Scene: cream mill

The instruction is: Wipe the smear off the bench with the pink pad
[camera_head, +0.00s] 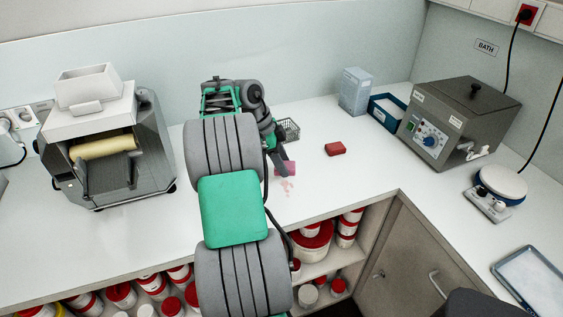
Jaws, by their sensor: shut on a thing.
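The pink pad (287,169) is flat against or just above the white bench (340,180), partly hidden behind my gripper. My gripper (281,168) points down and is shut on the pad. A faint pinkish smear (288,187) lies on the bench just in front of the pad, toward the bench's front edge. Whether the pad touches the bench or covers part of the smear, I cannot tell.
A dark wire basket (289,129) stands behind my gripper. A grey bath unit (458,124) is at the right and a roller mill (105,140) at the left. The bench between pad and front edge is clear.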

